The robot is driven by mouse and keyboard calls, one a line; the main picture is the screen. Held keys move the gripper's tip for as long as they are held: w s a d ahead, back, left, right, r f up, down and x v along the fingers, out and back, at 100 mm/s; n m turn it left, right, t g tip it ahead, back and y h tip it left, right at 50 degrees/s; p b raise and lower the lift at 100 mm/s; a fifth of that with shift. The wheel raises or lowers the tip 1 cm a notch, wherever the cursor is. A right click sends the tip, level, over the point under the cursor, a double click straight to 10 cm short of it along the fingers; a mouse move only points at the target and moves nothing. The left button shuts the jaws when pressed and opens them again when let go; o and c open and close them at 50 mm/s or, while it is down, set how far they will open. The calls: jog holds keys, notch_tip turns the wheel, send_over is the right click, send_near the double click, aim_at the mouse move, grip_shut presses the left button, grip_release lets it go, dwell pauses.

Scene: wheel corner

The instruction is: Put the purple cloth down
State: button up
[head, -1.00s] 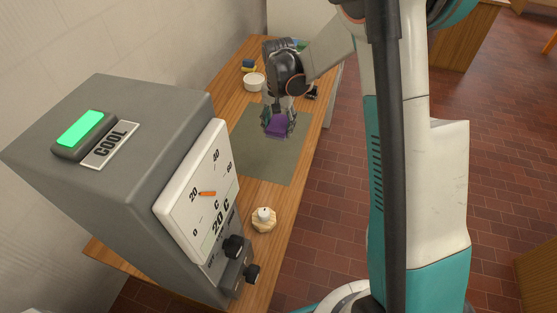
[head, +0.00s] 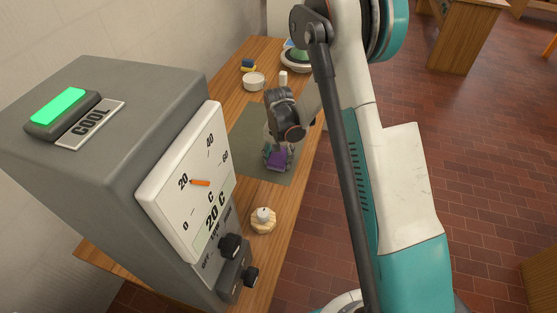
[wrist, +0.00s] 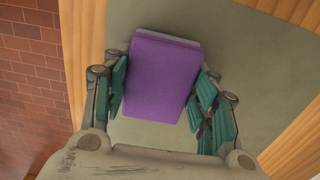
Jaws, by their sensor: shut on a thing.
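The purple cloth (head: 278,159) is a folded, block-shaped piece. It is between the fingers of my gripper (head: 279,155), over the grey-green mat (head: 252,125) on the wooden table. In the wrist view the cloth (wrist: 161,77) shows flat side up between the teal finger pads of my gripper (wrist: 163,95), with the mat (wrist: 240,50) behind it. My gripper is shut on the cloth. I cannot tell whether the cloth's underside touches the mat.
A grey oven-like box (head: 130,150) with a dial and a green lamp stands at the left front. A cream scalloped thing (head: 263,222) sits on the table's near part. A white bowl (head: 254,81), a white bottle (head: 283,78) and a dish (head: 297,60) stand at the back.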

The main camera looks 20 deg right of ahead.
jog(key=shift+f, duration=0.3)
jog(key=shift+f, duration=0.2)
jog(key=o, duration=1.4)
jog(key=shift+o, duration=0.2)
jog(key=shift+r, duration=0.15)
